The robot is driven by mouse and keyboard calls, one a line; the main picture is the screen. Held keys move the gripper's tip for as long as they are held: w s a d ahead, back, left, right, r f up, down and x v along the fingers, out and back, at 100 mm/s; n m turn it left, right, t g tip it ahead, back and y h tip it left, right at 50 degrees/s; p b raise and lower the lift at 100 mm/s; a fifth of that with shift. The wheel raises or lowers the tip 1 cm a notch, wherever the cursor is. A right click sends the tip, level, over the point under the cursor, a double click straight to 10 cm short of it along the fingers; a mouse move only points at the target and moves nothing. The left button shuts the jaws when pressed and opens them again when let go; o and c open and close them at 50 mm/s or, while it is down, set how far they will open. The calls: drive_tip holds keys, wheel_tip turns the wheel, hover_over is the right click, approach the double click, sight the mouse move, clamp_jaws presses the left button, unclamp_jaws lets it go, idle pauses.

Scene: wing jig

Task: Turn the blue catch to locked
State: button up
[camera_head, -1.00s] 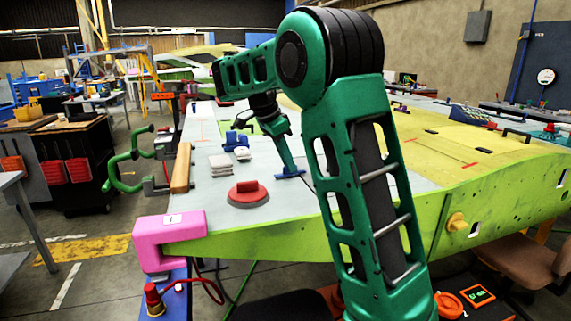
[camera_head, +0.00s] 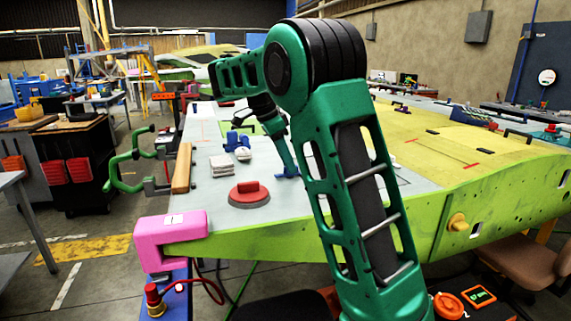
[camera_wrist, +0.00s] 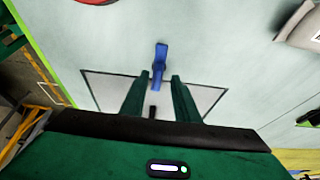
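The blue catch (camera_wrist: 160,62) stands on a wing panel outlined by a dark rectangle, in the wrist view. Its long part points up and down in that picture. My gripper (camera_wrist: 155,85) is open, with one green finger on each side of the catch's lower end. I cannot tell whether either finger touches it. In the head view the blue catch (camera_head: 287,173) shows only as a small patch beside my arm, which hides the rest. My gripper (camera_head: 290,162) is over it there, its fingers partly hidden. A small dark mark (camera_wrist: 152,112) lies between the fingers.
A red-handled round grey tool (camera_head: 249,194), grey bags (camera_head: 221,164) and a blue clamp (camera_head: 237,141) are on the wing. A pink clamp (camera_head: 170,238) grips its near corner. A wooden bar (camera_head: 182,168) lies along the left edge.

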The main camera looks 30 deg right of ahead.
drive_tip(key=shift+s, duration=0.1)
drive_tip(key=v, duration=1)
drive_tip(key=shift+r, duration=0.35)
idle(0.4)
drive_tip(key=shift+a, duration=0.1)
idle(0.4)
